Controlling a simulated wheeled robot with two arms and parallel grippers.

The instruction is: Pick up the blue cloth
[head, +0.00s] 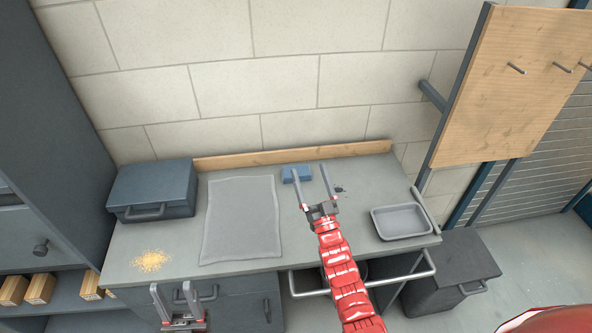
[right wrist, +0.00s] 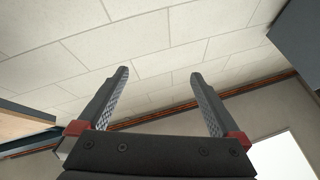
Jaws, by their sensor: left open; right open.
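The blue cloth (head: 287,175) is a small, folded-looking block at the back of the grey worktop, near the wooden strip. My right gripper (head: 309,170) is open and empty, with its fingers pointing toward the back wall. In the head view its left finger overlaps the cloth and hides part of it; I cannot tell how high the gripper is above it. The right wrist view shows the two open fingers (right wrist: 160,92) with nothing between them and no cloth. My left gripper (head: 176,292) is open and empty, low in front of the worktop's drawers.
On the worktop (head: 330,225) are a dark toolbox (head: 155,188), a grey translucent sheet (head: 241,220), a yellowish heap of grains (head: 150,261), and a grey tray (head: 401,222). Small dark bits lie right of the right gripper. A pegboard (head: 510,90) stands at the right; a dark bin (head: 452,270) is below.

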